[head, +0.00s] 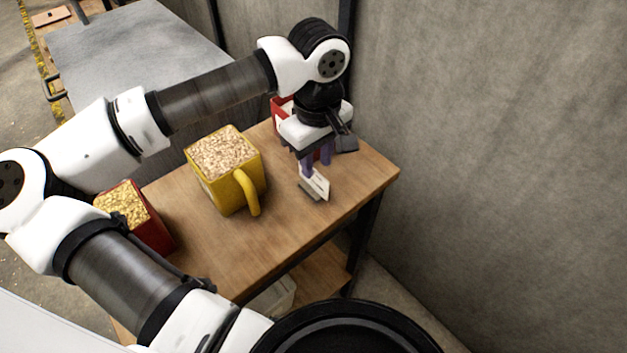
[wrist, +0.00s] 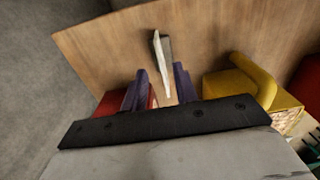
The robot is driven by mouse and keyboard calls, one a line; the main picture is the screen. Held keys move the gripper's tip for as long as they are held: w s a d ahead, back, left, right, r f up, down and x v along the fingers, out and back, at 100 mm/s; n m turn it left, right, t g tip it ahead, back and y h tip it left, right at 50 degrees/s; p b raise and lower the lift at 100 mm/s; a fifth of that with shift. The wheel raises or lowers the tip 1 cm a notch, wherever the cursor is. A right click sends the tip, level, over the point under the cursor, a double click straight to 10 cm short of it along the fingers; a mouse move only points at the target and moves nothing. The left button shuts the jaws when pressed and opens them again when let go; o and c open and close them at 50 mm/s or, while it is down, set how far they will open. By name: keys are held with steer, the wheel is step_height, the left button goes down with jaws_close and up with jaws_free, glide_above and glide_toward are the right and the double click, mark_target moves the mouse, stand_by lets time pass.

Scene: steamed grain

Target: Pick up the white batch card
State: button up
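The white batch card (head: 316,183) stands near the right end of the wooden table, with a grey piece against its lower side. In the wrist view the card (wrist: 161,62) shows nearly edge-on, its near end between my purple fingers. My gripper (head: 316,166) points down just above and around the card's top. In the wrist view my gripper (wrist: 161,72) is open, with a gap visible on each side of the card. Whether either finger touches the card cannot be told.
A yellow grain-filled container with a handle (head: 239,192) stands left of the card. A red container of yellow grain (head: 150,222) is at the table's left end. Another red container (head: 277,110) is partly hidden behind my gripper. A grey wall (head: 480,130) rises behind the wooden table (head: 272,235).

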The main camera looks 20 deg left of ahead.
mark_target(314, 187)
steer(key=f, duration=0.1)
steer(key=f+p, duration=0.1)
steer(key=f, duration=0.2)
steer(key=shift+a+f+p, duration=0.15)
steer(key=shift+a+p, duration=0.15)
steer(key=shift+p, duration=0.1)
steer(key=shift+f, duration=0.45)
steer(key=shift+f+b, duration=0.25)
steer(key=shift+b, duration=0.45)
jaws_close()
